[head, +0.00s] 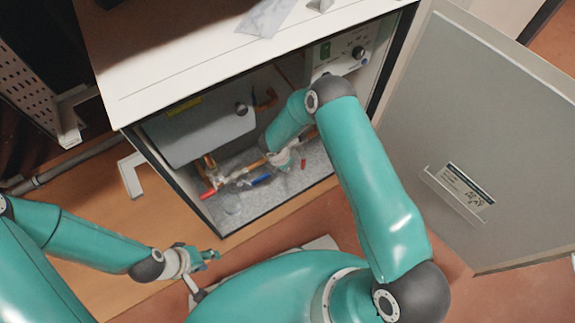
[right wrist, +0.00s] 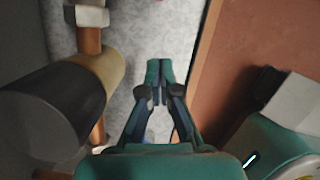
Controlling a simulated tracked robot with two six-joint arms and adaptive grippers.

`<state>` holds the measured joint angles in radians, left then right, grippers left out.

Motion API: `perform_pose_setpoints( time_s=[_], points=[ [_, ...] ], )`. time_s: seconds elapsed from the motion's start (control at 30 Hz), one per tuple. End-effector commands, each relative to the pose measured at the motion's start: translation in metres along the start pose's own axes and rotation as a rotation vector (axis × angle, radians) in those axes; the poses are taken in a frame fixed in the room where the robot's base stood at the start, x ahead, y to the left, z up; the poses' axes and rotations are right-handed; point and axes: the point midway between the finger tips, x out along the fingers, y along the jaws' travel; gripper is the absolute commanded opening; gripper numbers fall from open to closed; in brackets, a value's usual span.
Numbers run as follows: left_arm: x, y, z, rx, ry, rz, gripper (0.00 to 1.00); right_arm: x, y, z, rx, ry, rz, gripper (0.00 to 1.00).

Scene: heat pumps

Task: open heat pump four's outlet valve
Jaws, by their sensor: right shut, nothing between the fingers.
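The open heat pump cabinet (head: 225,62) holds copper pipes with valve handles low inside. A red handle (head: 208,194) is at the left end of the pipework, a blue handle (head: 262,180) is near the middle, and a small red piece (head: 303,163) is to the right. I cannot tell which is the outlet valve or see a number four. My right arm reaches into the cabinet; its gripper (right wrist: 158,75) is shut and empty over the speckled floor, beside a copper pipe (right wrist: 90,40). My left gripper (head: 211,255) is outside, below the cabinet; its finger opening is unclear.
A grey tank (head: 200,130) fills the cabinet's left part, and a control panel (head: 342,50) is at its upper right. The open door (head: 490,120) stands to the right. In the right wrist view, a dark cylinder (right wrist: 50,110) is close on the left.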

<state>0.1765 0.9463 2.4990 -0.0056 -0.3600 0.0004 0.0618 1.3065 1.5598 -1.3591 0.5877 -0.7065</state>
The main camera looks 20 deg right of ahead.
Motion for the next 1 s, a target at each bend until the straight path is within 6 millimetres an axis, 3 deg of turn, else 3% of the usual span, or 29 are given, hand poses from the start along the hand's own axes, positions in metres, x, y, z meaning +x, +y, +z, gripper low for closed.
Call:
perform_pose_setpoints(
  time_s=[0.03,0.33,0.6,1.0],
  points=[
    [0.007,-0.003,0.000,0.000,0.000,0.000,0.40,0.015,-0.001,-0.001,0.002,0.001,-0.003,0.00],
    [0.029,-0.010,0.000,0.000,0.000,0.000,0.40,0.076,-0.001,-0.002,0.001,0.001,-0.002,0.00],
    [0.035,-0.013,0.000,0.000,0.000,0.000,0.40,0.081,0.000,0.032,0.001,0.000,0.000,0.00],
    [0.036,-0.013,0.000,0.000,0.000,0.000,0.40,0.081,0.000,0.038,0.000,0.001,0.000,0.00]
  ],
)
